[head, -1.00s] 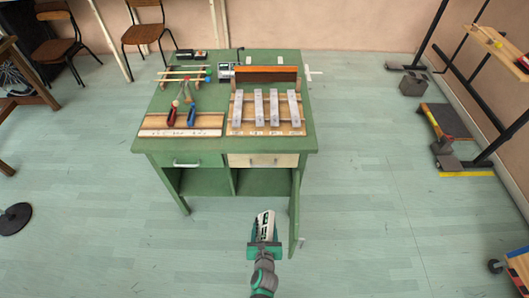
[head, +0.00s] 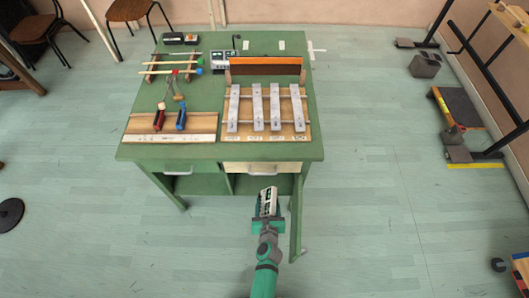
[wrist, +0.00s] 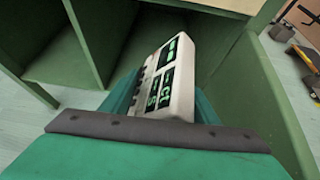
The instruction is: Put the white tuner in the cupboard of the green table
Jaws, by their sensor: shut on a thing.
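The white tuner (head: 267,200) has dark displays with green marks. My gripper (head: 267,218) is shut on it, and it also shows between the fingers in the wrist view (wrist: 175,80). The green table (head: 212,95) stands ahead. Its right compartment, the cupboard (head: 250,184), is open at the front, with its green door (head: 297,215) swung out on the right. My gripper is in front of this opening, left of the door. In the wrist view the divider (wrist: 88,40) is left of the tuner. The tuner hides part of the compartment.
Left of the cupboard is an open compartment (head: 200,184). A pale drawer (head: 262,167) is above the cupboard. The tabletop holds a metal-bar instrument (head: 258,108), mallets, red and blue tools and a grey device (head: 225,62).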

